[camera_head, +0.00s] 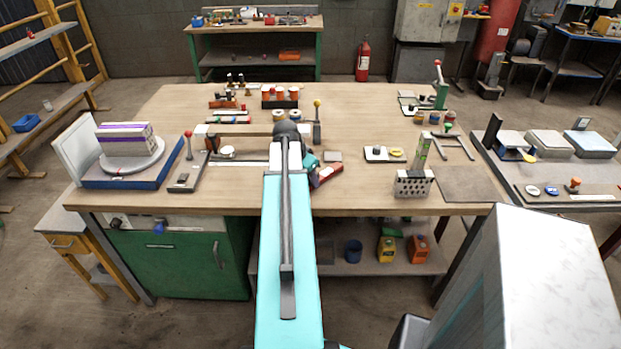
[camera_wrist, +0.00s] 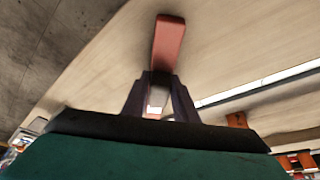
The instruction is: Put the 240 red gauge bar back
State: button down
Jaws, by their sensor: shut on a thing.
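My gripper (camera_head: 315,177) is shut on a red bar (camera_head: 328,174) above the middle of the workbench, near its front half. In the wrist view the dark fingers (camera_wrist: 162,78) close around the near end of the red bar (camera_wrist: 168,42), which sticks out beyond them over the wooden top. No number is readable on it. A low rack with red pieces (camera_head: 229,119) lies at the back left of my gripper. I cannot tell whether it is the bar's place.
A knobbed stand (camera_head: 317,123) rises behind my gripper. A lever fixture (camera_head: 187,176) and a turntable (camera_head: 132,160) stand at left. A perforated metal block (camera_head: 414,183) stands at right. The bench top (camera_head: 360,192) is clear just right of my gripper.

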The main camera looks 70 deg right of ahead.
jog(key=shift+f, duration=0.15)
jog(key=c, duration=1.4)
grip_release()
jog(key=b+v, duration=0.1)
jog(key=v, duration=1.1)
jog(key=shift+b, duration=0.3)
